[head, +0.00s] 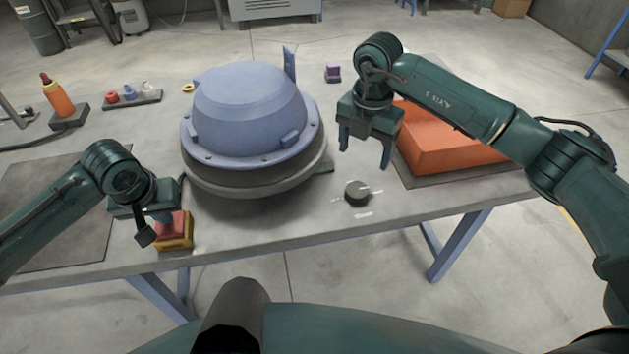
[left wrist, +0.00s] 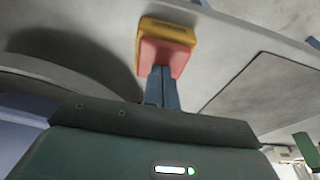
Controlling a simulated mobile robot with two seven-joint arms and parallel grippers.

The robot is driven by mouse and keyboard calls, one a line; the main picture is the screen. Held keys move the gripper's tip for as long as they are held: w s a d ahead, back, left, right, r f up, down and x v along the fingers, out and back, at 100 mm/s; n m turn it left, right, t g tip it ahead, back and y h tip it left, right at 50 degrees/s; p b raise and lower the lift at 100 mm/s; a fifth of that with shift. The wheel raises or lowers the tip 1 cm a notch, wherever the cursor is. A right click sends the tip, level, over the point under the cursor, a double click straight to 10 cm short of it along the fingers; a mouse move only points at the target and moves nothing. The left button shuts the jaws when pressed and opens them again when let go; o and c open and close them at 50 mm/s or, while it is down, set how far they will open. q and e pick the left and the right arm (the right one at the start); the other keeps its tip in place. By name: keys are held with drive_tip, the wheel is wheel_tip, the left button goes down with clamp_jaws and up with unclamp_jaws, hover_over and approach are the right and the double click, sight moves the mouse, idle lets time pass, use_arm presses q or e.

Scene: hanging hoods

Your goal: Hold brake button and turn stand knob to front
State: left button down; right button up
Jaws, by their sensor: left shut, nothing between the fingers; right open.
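The brake button is a red block on a yellow base (head: 176,232) at the table's front left. My left gripper (head: 160,214) is shut and empty, with its fingertips at the red button. In the left wrist view the shut fingers (left wrist: 162,84) meet the red face of the button (left wrist: 165,57); whether they press it down I cannot tell. The stand knob (head: 356,192) is a black dial with a pale pointer line, on the table front right of the dome. My right gripper (head: 364,160) is open and empty, pointing down above and behind the knob.
A blue-grey dome hood (head: 250,110) sits on a round stand (head: 262,184) between my arms. An orange block (head: 440,145) lies on a dark mat at the right.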

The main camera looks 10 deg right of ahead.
sight(357, 189)
use_arm(q)
drive_tip(key=shift+s+f, duration=0.2)
drive_tip(key=shift+f, duration=0.1)
use_arm(e)
wheel_tip(357, 189, down, 11)
drive_tip(key=shift+a+f, duration=0.1)
drive_tip(key=shift+c, duration=0.2)
drive_tip(key=c, duration=0.9)
drive_tip(key=shift+c, duration=0.2)
